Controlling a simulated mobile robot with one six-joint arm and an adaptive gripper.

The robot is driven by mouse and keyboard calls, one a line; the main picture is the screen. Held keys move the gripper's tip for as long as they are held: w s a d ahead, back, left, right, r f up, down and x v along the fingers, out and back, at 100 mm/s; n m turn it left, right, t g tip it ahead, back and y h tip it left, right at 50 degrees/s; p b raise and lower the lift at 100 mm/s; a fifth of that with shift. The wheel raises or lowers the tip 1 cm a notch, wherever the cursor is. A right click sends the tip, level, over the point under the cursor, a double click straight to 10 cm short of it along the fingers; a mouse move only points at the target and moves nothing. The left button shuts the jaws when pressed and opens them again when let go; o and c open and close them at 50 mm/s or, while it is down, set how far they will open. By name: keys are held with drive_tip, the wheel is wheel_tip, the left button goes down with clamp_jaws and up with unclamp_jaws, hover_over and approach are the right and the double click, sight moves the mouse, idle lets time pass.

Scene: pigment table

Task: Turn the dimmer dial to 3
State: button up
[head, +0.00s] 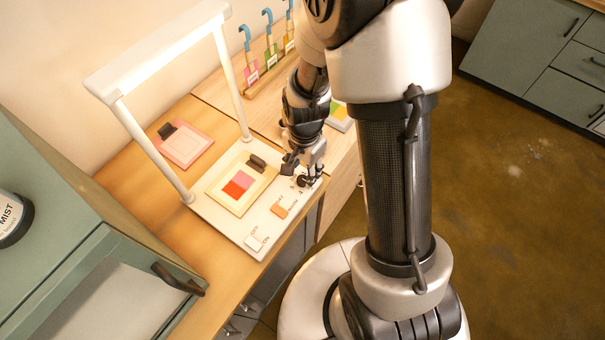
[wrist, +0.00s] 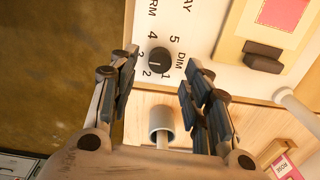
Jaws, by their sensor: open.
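The dimmer dial (wrist: 159,60) is a small round black knob on a white panel (wrist: 202,22) in the wrist view. Printed numbers and the word DIM stand around it. A thin pale mark shows on its face, but I cannot tell surely which number it points at. My gripper (wrist: 160,66) is open, with one finger on each side of the dial and visible gaps between. I cannot tell its height above the panel. In the head view my gripper (head: 302,176) is over the right corner of the white lamp base (head: 222,222), and largely hides the dial.

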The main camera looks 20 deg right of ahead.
wheel_tip(320, 180, up, 8)
drive_tip(key=shift+r, duration=0.25)
drive_tip(key=shift+s, duration=0.1)
idle(0.4)
wheel_tip(320, 180, up, 14)
drive_tip(key=n+t+b, duration=0.1)
drive_tip(key=n+t, duration=0.2)
drive_tip(key=n, duration=0.4)
hover_over(303, 180)
drive_tip(key=s, duration=0.8)
drive_tip(key=s+r+n+t, duration=0.1)
drive_tip(key=s+r+n, duration=0.1)
drive_tip(key=s+n, duration=0.2)
drive_tip(key=s, duration=0.2)
drive_tip(key=shift+s+r+b, duration=0.3)
drive_tip(key=shift+b, duration=0.05)
